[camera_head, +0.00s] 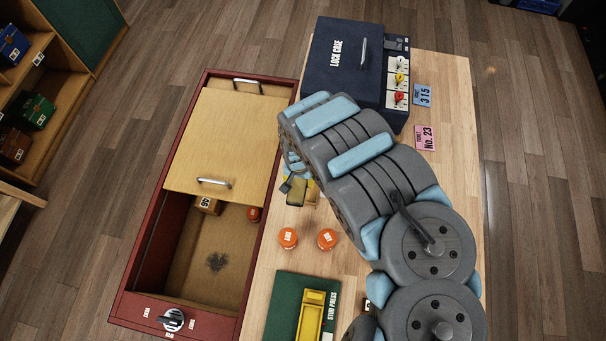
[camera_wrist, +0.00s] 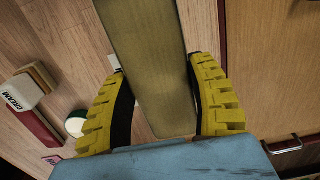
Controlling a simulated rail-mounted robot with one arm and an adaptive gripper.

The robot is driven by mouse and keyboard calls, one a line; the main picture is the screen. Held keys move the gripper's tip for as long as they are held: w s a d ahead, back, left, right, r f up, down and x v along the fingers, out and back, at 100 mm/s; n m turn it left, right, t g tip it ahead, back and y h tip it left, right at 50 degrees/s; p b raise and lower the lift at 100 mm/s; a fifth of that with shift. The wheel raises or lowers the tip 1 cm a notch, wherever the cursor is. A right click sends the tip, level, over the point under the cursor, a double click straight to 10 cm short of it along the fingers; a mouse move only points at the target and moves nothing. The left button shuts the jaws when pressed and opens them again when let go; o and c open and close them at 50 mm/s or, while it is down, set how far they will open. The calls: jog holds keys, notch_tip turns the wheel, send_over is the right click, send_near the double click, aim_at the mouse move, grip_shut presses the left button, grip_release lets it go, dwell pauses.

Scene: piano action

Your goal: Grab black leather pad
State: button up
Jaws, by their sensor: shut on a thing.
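My gripper (camera_wrist: 160,75) has yellow ridged fingers, one on each side of a long, flat olive-brown slab (camera_wrist: 148,65). It is shut on this slab, which runs away from my palm. In the head view my gripper (camera_head: 308,190) is mostly hidden under my arm, above the wooden table by the drawer. A small olive-brown face of the held slab (camera_head: 296,191) shows there. I see no clearly black leather pad in either view; I cannot tell if the slab is it.
An open red-framed drawer (camera_head: 144,245) holds a small numbered block (camera_head: 208,204). Two orange round pieces (camera_head: 288,238) stand on the table (camera_head: 455,150). A green stud press board (camera_head: 285,300) lies in front. The dark blue lock case (camera_head: 335,60) stands behind.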

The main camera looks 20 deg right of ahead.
aim_at(289, 193)
jog(key=s+a, duration=0.1)
jog(key=a+r+p, duration=0.1)
jog(key=shift+s+a+r, duration=0.25)
jog(key=shift+s+a, duration=0.05)
jog(key=shift+s, duration=0.1)
jog(key=a+p, duration=0.1)
jog(key=s+r+p, duration=0.1)
jog(key=p, duration=0.1)
jog(key=shift+a+r, duration=0.15)
jog(key=shift+a, duration=0.2)
jog(key=shift+s+a+r+p, duration=0.2)
jog(key=shift+s+a+p, duration=0.2)
jog(key=shift+a+p, duration=0.3)
jog(key=shift+s+a+r+p, duration=0.15)
jog(key=shift+s+a+p, duration=0.3)
jog(key=shift+p, duration=0.45)
